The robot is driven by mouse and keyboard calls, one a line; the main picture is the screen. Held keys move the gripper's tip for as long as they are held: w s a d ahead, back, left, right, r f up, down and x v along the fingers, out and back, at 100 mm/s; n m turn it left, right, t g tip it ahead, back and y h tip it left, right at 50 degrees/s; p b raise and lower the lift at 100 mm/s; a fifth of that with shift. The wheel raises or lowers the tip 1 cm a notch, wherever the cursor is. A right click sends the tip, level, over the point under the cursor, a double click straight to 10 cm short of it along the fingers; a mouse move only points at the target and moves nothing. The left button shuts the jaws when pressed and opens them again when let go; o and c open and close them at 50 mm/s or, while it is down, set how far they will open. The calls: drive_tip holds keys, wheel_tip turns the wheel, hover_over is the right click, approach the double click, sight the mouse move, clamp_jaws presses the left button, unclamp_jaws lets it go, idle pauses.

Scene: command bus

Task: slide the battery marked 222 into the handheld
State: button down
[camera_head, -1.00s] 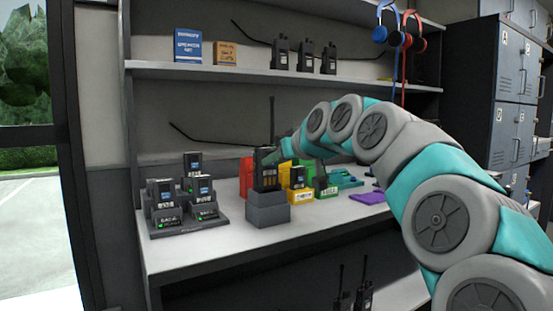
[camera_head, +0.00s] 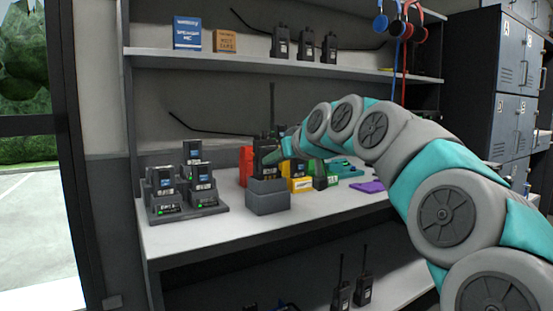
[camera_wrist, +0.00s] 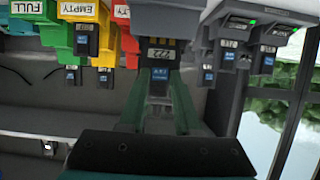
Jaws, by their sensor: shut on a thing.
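The handheld (camera_head: 265,144), a dark radio with a tall antenna, stands upright in a grey block stand (camera_head: 268,198) on the counter. My gripper (camera_wrist: 161,88) is shut on the dark battery (camera_wrist: 160,73) in the wrist view, which reads 222 on its pale label and has a blue patch. The wrist picture is upside down. The battery is lined up with the handheld and stand, close against them; I cannot tell how far it is inside. In the head view my gripper (camera_head: 285,147) is at the handheld's right side, and my arm partly hides it.
A charger rack (camera_head: 190,208) with several batteries stands at left. Red, yellow (camera_head: 300,184) and green bins are close behind the stand. A purple cloth (camera_head: 367,186) lies at right. Radios stand on the upper shelf (camera_head: 260,73) and below. The counter's front left is clear.

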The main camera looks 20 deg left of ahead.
drive_tip(key=shift+f, duration=0.25)
idle(0.4)
drive_tip(key=c, duration=0.5)
unclamp_jaws()
drive_tip(key=v, duration=0.8)
